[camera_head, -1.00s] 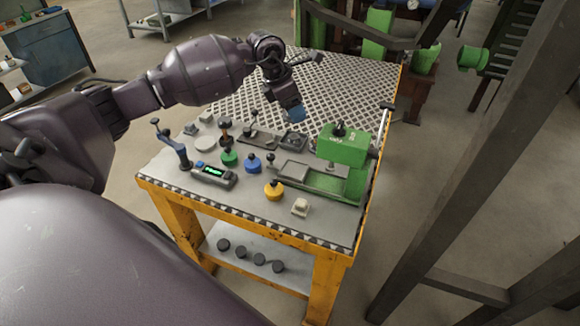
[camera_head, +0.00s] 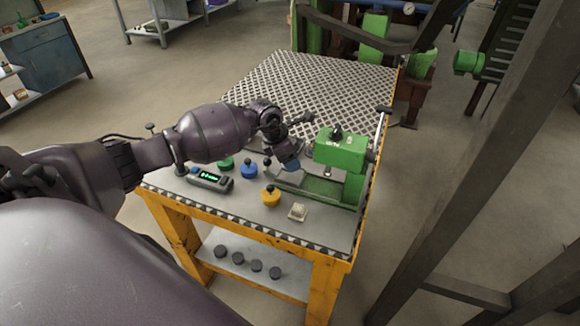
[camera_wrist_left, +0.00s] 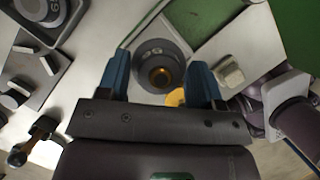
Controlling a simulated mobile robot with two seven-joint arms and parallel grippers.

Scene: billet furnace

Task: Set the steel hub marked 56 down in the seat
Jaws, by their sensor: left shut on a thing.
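In the left wrist view, a round grey steel hub (camera_wrist_left: 150,56) with a copper-coloured centre sits between the two blue fingertips of my left gripper (camera_wrist_left: 160,80). The gripper is shut on it. Marks on its rim are too small to read surely. In the head view my left gripper (camera_head: 290,165) is over the bench, just left of the green press (camera_head: 341,152). The hub is hardly visible there. My right gripper is not in view.
Green (camera_head: 226,163), blue (camera_head: 249,168) and yellow (camera_head: 271,195) knobbed pieces stand left and in front of the gripper. A handheld display (camera_head: 210,179) and a pale block (camera_head: 298,212) lie near the front edge. The mesh bench top (camera_head: 320,85) behind is clear.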

